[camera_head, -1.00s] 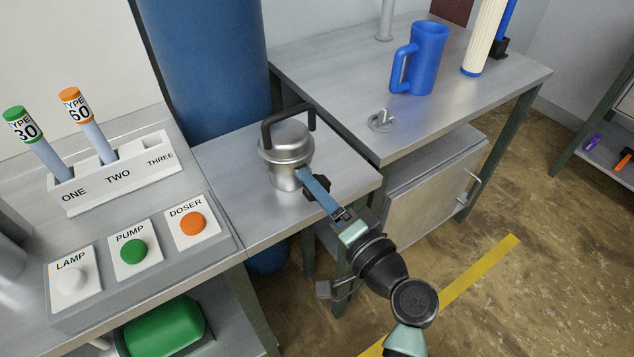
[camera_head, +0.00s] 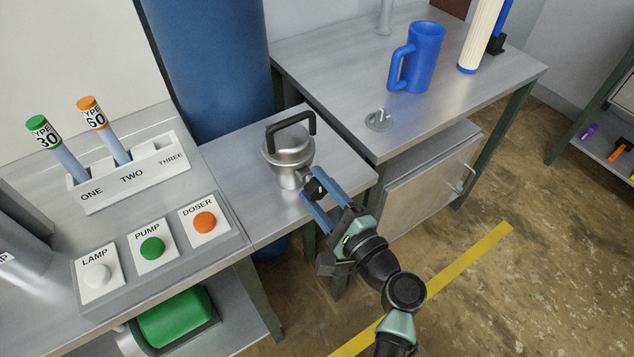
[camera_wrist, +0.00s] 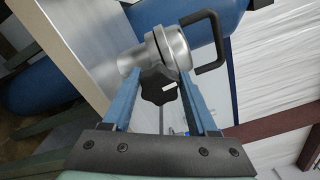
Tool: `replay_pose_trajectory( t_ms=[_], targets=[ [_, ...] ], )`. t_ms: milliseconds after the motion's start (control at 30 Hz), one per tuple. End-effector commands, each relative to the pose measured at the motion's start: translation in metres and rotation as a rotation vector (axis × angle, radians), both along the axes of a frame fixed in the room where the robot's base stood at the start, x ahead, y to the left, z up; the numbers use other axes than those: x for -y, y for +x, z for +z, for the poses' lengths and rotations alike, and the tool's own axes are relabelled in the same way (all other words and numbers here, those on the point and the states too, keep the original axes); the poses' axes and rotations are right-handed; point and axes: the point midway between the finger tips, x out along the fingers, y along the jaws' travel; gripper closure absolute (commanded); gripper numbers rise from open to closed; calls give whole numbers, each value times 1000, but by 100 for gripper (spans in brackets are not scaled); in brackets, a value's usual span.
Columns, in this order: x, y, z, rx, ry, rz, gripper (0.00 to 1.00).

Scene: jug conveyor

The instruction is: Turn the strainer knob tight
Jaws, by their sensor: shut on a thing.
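The strainer is a silver metal pot (camera_head: 288,147) with a black handle arched over its lid, upright on the small steel table. It also shows in the wrist view (camera_wrist: 171,48), tilted by the camera's angle. Its black lobed knob (camera_wrist: 157,86) faces my gripper on the strainer's near side. My gripper (camera_head: 318,185) has its two blue fingers on either side of the knob and is shut on it. In the wrist view, the knob lies between the fingertips (camera_wrist: 160,88). The exact finger contact is partly hidden.
A blue jug (camera_head: 418,58) and a small grey fitting (camera_head: 379,120) stand on the right bench. A button panel (camera_head: 160,285) and a rack (camera_head: 130,190) with two tubes are at left. A blue drum (camera_head: 205,70) stands behind the strainer. Floor at lower right is clear.

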Motion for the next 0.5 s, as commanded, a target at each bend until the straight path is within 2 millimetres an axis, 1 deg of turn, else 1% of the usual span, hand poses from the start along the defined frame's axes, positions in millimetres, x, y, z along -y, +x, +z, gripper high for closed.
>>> replay_pose_trajectory(
  t_ms=[200,500],
  targets=[
    [1,0,0,-44,71,-1,97],
    [1,0,-1,-61,101,-1,97]
  ],
)
